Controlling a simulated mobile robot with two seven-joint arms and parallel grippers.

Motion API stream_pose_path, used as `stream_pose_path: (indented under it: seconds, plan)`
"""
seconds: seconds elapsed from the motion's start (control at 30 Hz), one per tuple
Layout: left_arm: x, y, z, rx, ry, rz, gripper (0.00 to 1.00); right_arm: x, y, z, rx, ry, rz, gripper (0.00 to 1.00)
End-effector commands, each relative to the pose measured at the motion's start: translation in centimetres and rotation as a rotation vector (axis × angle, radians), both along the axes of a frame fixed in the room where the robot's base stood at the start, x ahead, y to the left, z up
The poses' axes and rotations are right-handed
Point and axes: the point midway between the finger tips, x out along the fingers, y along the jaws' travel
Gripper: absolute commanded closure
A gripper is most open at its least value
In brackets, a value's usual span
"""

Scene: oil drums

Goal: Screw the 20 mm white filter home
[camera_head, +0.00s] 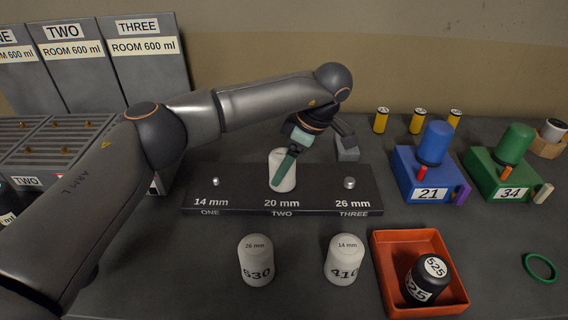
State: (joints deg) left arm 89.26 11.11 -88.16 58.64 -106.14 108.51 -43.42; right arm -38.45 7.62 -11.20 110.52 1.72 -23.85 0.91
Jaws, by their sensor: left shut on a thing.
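The white filter (276,160) stands upright at the middle position, marked 20 mm and TWO, on the dark mounting block (240,205). My left gripper (283,172) reaches down from above and is shut on this filter, with one greenish finger across its front. The filter covers the 20 mm stud, and I cannot tell how far down it sits. The 14 mm stud (215,181) and the 26 mm stud (349,183) on either side are bare. My right gripper does not show.
Two white filters, marked 26 mm (255,259) and 14 mm (344,258), stand in front. An orange tray (388,275) holds a tipped black filter (418,285). Blue (406,166) and green (484,185) boxes stand right. A green ring (540,267) lies at far right.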

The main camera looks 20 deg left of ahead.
Motion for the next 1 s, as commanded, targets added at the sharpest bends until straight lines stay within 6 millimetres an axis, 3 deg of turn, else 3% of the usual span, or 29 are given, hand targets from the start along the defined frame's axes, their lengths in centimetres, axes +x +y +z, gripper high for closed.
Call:
stream_pose_path:
  seconds: [0.07,0.37,0.47,0.8,1.0]
  plan:
    - [0.00,0.01,0.03,0.000,0.000,0.000,0.65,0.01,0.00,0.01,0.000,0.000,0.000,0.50]
    - [0.02,0.01,0.11,0.000,-0.001,-0.002,0.99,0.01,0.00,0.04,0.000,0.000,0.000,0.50]
    - [0.01,0.03,0.19,-0.001,-0.003,-0.050,1.00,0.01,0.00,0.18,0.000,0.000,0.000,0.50]
    - [-0.13,0.09,0.09,0.000,-0.003,-0.505,1.00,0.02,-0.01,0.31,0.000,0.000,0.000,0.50]
    - [-0.15,0.01,0.10,-0.001,-0.002,-0.555,1.00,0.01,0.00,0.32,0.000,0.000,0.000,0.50]
